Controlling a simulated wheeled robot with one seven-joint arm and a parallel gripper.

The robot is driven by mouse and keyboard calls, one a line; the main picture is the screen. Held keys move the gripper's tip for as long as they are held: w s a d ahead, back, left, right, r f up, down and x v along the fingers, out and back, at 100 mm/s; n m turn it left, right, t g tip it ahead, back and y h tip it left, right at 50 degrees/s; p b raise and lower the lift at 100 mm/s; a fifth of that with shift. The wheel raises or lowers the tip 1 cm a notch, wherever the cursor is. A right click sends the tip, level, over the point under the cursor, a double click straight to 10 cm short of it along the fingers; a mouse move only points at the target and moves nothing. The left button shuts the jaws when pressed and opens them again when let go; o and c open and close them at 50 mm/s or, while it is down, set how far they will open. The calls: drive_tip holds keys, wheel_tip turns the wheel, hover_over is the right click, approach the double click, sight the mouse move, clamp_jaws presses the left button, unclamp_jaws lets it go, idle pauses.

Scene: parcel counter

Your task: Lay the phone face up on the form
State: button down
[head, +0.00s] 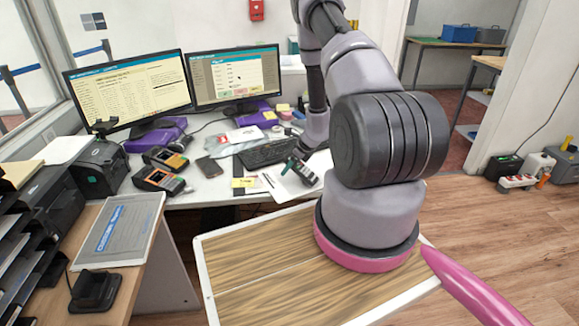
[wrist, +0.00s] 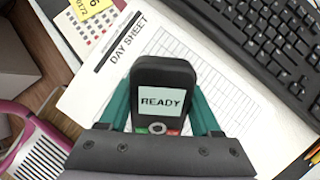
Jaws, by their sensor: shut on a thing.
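The phone (wrist: 163,76) is a dark handset with a lit screen reading READY and keys below it. My gripper (wrist: 162,108) has its teal fingers shut on the phone's two sides. The screen faces the wrist camera. In the head view the phone (head: 304,172) looks tilted at my gripper (head: 295,165), over the right part of the desk. The form (wrist: 100,78) is a white gridded sheet headed DAY SHEET, behind the phone in the wrist view. It also shows in the head view (head: 284,190), partly covered. I cannot tell whether the phone touches it.
A black keyboard (wrist: 270,40) lies beside the form. A calendar card with a yellow note (wrist: 92,8) is at the form's other side. Two card terminals (head: 160,180) and a dark flat device (head: 208,167) lie further left. Monitors (head: 235,75) stand behind.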

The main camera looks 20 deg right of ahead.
drive_tip(key=shift+f, duration=0.25)
unclamp_jaws()
drive_tip(key=v, duration=1)
drive_tip(key=shift+s+d+r, duration=0.1)
drive_tip(key=shift+s+r, duration=0.05)
drive_tip(key=shift+r, duration=0.15)
